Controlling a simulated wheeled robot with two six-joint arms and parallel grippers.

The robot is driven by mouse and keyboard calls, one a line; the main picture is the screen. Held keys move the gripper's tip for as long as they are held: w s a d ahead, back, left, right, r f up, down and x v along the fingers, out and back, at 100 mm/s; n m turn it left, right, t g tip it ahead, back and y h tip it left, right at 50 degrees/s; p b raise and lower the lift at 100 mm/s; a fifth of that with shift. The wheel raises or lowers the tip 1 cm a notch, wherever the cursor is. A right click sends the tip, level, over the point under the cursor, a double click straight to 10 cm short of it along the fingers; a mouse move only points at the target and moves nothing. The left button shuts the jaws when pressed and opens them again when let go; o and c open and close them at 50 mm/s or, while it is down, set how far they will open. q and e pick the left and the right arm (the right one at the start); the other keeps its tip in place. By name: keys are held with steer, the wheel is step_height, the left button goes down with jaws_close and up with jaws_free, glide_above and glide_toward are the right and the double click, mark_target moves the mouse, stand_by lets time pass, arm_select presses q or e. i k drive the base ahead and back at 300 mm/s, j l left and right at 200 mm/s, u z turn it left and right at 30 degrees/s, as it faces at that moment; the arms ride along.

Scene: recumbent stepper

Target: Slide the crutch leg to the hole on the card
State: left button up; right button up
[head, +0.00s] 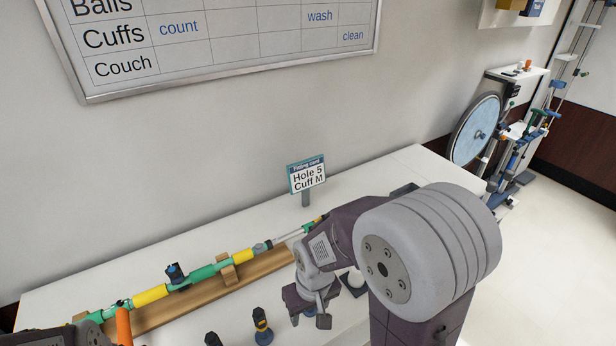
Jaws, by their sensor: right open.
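The crutch (150,296) lies lengthwise along a wooden cradle, with yellow and green sections and a dark blue clip on top. Its thin grey leg (290,236) extends from the right end, partly hidden behind my right arm. The card (307,175) stands upright on a short post behind the crutch and reads "Hole 5, Cuff M". My right gripper (311,314) points down, open and empty, in front of the crutch's right part. A dark part of my left arm (60,338) shows at the bottom left; its fingers cannot be made out. An orange grip (123,325) is beside it.
The wooden cradle (198,292) rests on a white bench (385,172) against the wall. Two small dark-and-yellow pieces (262,325) stand at the front. A whiteboard (230,40) hangs above. The bench's back right is clear.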

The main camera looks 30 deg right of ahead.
mark_target(304, 229)
steer(key=l+u, duration=0.75)
steer(key=l, duration=0.1)
